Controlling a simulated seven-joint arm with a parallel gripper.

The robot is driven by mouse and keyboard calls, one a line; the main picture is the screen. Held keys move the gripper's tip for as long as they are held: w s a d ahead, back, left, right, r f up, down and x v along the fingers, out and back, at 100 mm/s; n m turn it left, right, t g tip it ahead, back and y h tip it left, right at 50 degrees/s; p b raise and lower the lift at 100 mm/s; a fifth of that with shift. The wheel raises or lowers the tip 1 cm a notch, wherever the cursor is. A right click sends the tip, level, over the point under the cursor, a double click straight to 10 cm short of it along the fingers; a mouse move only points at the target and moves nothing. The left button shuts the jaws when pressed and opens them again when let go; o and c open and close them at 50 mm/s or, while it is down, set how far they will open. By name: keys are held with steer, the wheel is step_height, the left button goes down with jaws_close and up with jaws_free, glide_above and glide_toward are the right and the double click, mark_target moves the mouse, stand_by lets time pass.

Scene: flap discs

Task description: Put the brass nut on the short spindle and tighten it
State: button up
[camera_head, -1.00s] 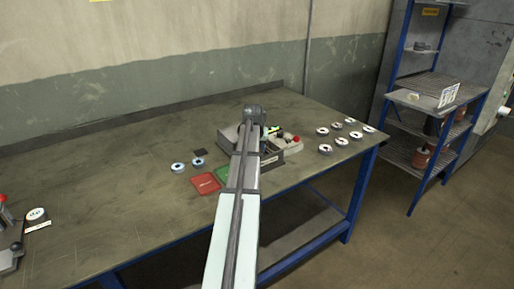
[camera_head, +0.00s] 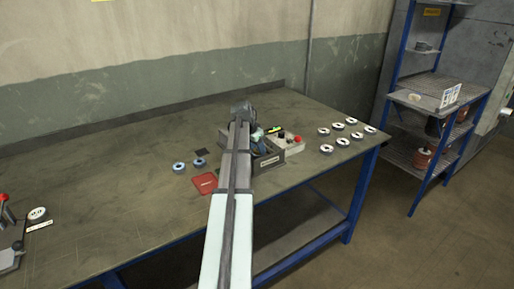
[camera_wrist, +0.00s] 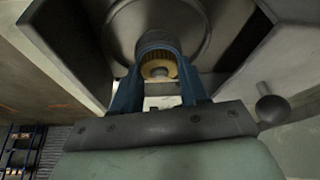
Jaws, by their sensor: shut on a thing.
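In the wrist view, my gripper (camera_wrist: 158,88) has its two blue fingers closed around the brass nut (camera_wrist: 158,68). The nut shows as a ribbed brass ring with a paler round centre. A large grey round part (camera_wrist: 172,18) lies just beyond the nut. I cannot tell whether the nut touches it, and I cannot make out the short spindle. In the head view, my arm reaches to the dark fixture box (camera_head: 270,163) and hides the nut and most of the work spot.
Several flap discs (camera_head: 342,142) lie at the table's right end. Two blue-rimmed discs (camera_head: 179,167) and a red mat (camera_head: 204,184) lie left of my arm. A box with a red button (camera_head: 297,139) stands close right. A ball knob (camera_wrist: 271,108) is near my gripper. The table's left middle is clear.

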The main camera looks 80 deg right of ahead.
steer(key=shift+a+f, duration=0.1)
steer(key=m+g+y, duration=0.1)
steer(key=m, duration=0.2)
steer(key=shift+w+m, duration=0.1)
steer(key=shift+m, duration=0.3)
steer(key=shift+m+g+y, duration=0.3)
steer(key=shift+m+y, duration=0.3)
steer(key=shift+m, duration=0.6)
steer(key=o, duration=1.2)
steer(key=shift+d, duration=0.2)
steer(key=shift+r, duration=3.55)
